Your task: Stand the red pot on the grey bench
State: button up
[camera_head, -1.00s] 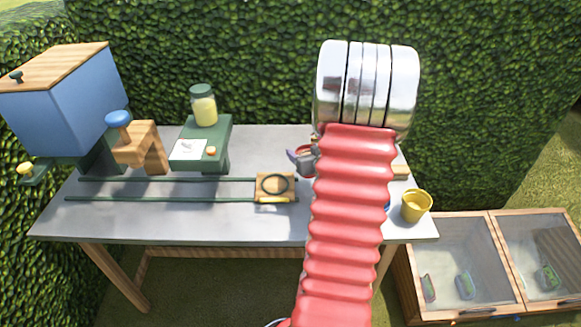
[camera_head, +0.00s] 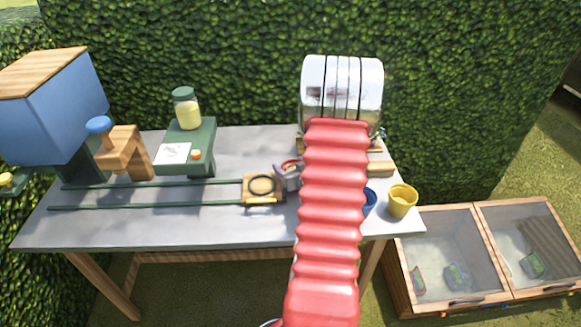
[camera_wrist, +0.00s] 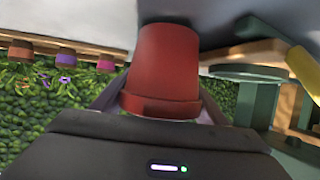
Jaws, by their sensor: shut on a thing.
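The red pot (camera_wrist: 165,62) fills the upper middle of the wrist view, with its rim toward my gripper (camera_wrist: 160,107). My gripper is shut on the pot near the rim. In the camera_head view, my gripper (camera_head: 287,178) is over the grey bench (camera_head: 130,218), just right of a small wooden tray. Only a sliver of the red pot shows there, partly hidden by my gripper and arm. The bench surface also shows in the wrist view (camera_wrist: 222,18), close to the pot's base. I cannot tell whether the base touches it.
The wooden tray with a dark ring (camera_head: 262,188) sits on green rails. A yellow pot (camera_head: 402,201) and a partly hidden blue pot (camera_head: 370,200) stand at the right end. A green stand with a jar (camera_head: 188,108) is behind left. The front left bench top is clear.

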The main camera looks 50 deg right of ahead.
jog(key=shift+f, duration=0.2)
jog(key=shift+f, duration=0.1)
jog(key=o, duration=1.2)
jog(key=shift+o, duration=0.2)
jog(key=shift+s, duration=0.1)
jog(key=shift+s+a+r, duration=0.15)
jog(key=shift+s+r, duration=0.05)
jog(key=shift+r, duration=0.05)
jog(key=v, duration=1.1)
jog(key=shift+s, duration=0.2)
